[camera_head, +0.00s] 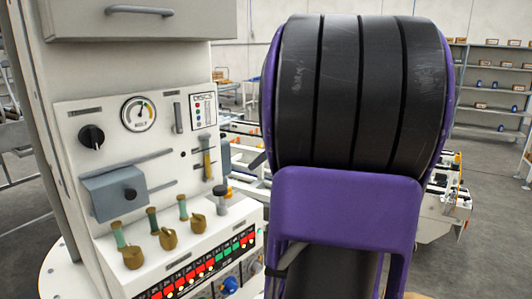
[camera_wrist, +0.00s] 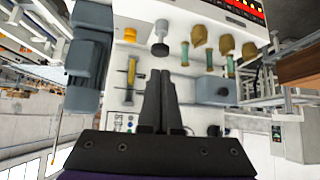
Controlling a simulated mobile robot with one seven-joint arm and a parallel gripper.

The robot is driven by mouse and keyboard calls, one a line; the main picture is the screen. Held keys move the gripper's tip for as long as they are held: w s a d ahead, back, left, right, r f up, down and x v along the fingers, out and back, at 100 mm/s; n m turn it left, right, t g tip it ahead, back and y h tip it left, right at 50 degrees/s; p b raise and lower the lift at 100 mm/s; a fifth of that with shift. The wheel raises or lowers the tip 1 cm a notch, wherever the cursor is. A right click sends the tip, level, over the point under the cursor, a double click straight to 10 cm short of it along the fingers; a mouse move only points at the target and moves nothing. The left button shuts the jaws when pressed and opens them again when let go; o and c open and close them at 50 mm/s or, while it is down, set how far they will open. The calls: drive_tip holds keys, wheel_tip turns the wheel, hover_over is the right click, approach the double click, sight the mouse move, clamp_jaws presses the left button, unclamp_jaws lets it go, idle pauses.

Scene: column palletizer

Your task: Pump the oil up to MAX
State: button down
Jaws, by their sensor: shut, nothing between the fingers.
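The oil sight glass, a slim yellowish tube (camera_head: 207,163), stands upright on the white panel's right side in the head view. It also shows in the wrist view (camera_wrist: 131,72); I cannot read its level or any MAX mark. A grey plunger knob (camera_head: 222,192), which looks like the pump, stands below it. In the wrist view the plunger (camera_wrist: 160,40) lies just above my fingertips in the picture. My gripper (camera_wrist: 162,78) is shut and empty, pointing at the panel between the tube and the green-handled valves. In the head view my arm hides it.
Several brass valves with green handles (camera_head: 168,238) stick out along the panel's ledge. A grey box with a knob (camera_head: 113,194), a black rotary knob (camera_head: 91,137) and a round gauge (camera_head: 138,114) are on the panel. An orange button (camera_wrist: 130,33) is beside the plunger in the wrist view.

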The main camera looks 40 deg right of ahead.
drive_tip(key=shift+v, duration=1.55)
drive_tip(key=shift+w+f, duration=0.15)
